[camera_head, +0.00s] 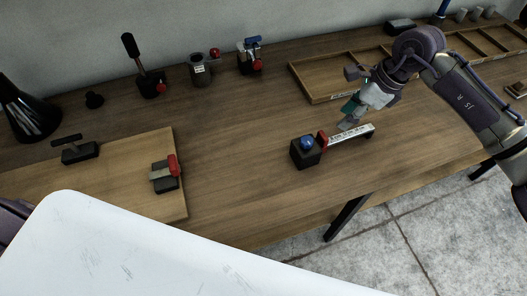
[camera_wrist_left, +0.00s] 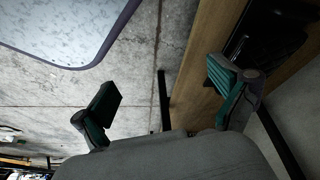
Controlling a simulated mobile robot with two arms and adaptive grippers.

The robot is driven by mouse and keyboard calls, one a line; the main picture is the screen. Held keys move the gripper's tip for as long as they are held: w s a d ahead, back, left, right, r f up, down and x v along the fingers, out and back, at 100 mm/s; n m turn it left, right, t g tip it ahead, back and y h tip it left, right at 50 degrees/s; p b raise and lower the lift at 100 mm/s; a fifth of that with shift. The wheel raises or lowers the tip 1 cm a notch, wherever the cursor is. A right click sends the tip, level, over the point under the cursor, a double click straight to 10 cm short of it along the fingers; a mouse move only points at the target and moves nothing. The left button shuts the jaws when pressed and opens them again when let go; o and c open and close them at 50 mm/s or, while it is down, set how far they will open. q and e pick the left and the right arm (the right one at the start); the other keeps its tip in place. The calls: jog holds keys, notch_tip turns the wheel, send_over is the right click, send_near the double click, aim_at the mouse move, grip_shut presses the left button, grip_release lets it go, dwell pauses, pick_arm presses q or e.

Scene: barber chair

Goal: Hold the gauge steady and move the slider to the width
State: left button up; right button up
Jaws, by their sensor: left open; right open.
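The gauge lies on the wooden workbench in the head view. It has a black block (camera_head: 305,152) with a blue knob (camera_head: 307,142) at its left end and a pale marked bar (camera_head: 352,134) running up to the right. A red slider (camera_head: 322,140) sits on the bar close beside the block. My right gripper (camera_head: 352,90) is open just above and behind the bar, its fingers pointing left; whether it touches the bar I cannot tell. My left gripper (camera_wrist_left: 165,98) is open and empty in the left wrist view, with the floor and a bench edge beyond it.
A wooden board (camera_head: 115,180) at left carries two clamps, one with a red handle (camera_head: 172,165). Several clamps and a dark cone (camera_head: 22,110) stand along the back. A divided wooden tray (camera_head: 335,78) lies behind the gauge. The bench between board and gauge is clear.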

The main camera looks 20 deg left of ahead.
pick_arm(q)
jog(key=w+d+r+m+t+h, duration=0.1)
jog(key=w+d+r+m+h, duration=0.15)
jog(key=w+d+r, duration=0.5)
jog(key=w+d+r+m+h, duration=0.1)
jog(key=w+d+r+m, duration=0.35)
jog(key=d, duration=0.65)
jog(key=d+r+m+h, duration=0.5)
jog(key=d+r+m, duration=0.4)
jog(key=d+r, duration=1)
jog(key=w+a+r+n+t+h, duration=0.15)
jog(key=w+a+r, duration=0.25)
jog(key=a+r, duration=0.45)
jog(key=w+a+r+t+h, duration=0.25)
jog(key=w+a+r, duration=0.2)
jog(key=r, duration=0.65)
jog(key=n+y, duration=0.4)
jog(key=n, duration=0.7)
send_near(306, 150)
jog(key=x, duration=0.4)
jog(key=a+f+x, duration=0.1)
jog(key=x, duration=0.7)
jog(key=shift+w+a+f, duration=0.25)
jog(key=shift+f, duration=0.1)
